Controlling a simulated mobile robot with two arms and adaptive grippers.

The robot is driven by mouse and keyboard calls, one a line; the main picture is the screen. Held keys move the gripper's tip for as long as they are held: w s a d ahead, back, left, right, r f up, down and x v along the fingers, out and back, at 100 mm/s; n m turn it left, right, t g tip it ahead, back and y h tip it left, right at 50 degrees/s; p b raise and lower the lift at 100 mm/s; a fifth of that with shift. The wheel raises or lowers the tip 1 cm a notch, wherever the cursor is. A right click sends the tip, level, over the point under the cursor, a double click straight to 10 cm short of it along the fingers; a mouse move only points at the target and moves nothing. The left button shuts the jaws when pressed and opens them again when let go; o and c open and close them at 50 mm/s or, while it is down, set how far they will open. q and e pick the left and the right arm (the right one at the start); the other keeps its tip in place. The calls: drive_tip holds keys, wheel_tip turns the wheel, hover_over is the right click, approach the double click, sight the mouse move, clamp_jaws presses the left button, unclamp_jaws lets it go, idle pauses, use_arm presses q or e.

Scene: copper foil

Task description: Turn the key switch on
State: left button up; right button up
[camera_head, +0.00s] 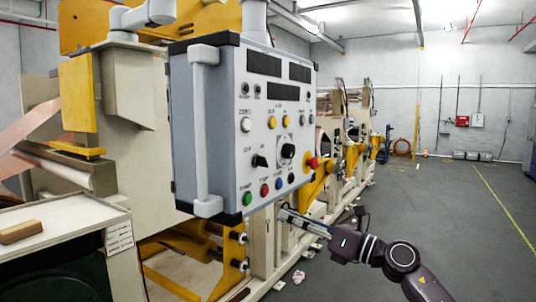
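The grey control panel (243,130) hangs at the centre of the head view, with its face turned to the right. A black switch with a lever-like handle (260,161) sits at the lower middle of the face. A round black knob (287,151) is to its right. I cannot tell for sure which of these is the key switch. My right gripper (287,214) is just below the panel's lower right part and appears apart from both controls. Its fingers are too small to show whether they are open or shut. My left gripper is out of view.
A red emergency button (312,162) sticks out at the panel's right edge. Green (247,198), red and blue buttons line the bottom. A white handle (200,125) runs along the left edge. Yellow machine parts (225,250) stand behind and below. The floor (460,215) at right is clear.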

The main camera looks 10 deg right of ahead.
sight(261, 161)
drive_tip(key=s+a+r+n+g+h+p, duration=0.1)
drive_tip(key=s+r+n, duration=0.35)
drive_tip(key=r, duration=0.25)
drive_tip(key=s+r+n, duration=0.3)
drive_tip(key=r+n, duration=0.3)
drive_tip(key=r, duration=0.2)
drive_tip(key=p+x, duration=0.4)
drive_tip(key=x, duration=0.3)
drive_tip(key=shift+w+a, duration=0.1)
drive_tip(key=shift+a, duration=0.25)
drive_tip(key=shift+c, duration=0.4)
clamp_jaws()
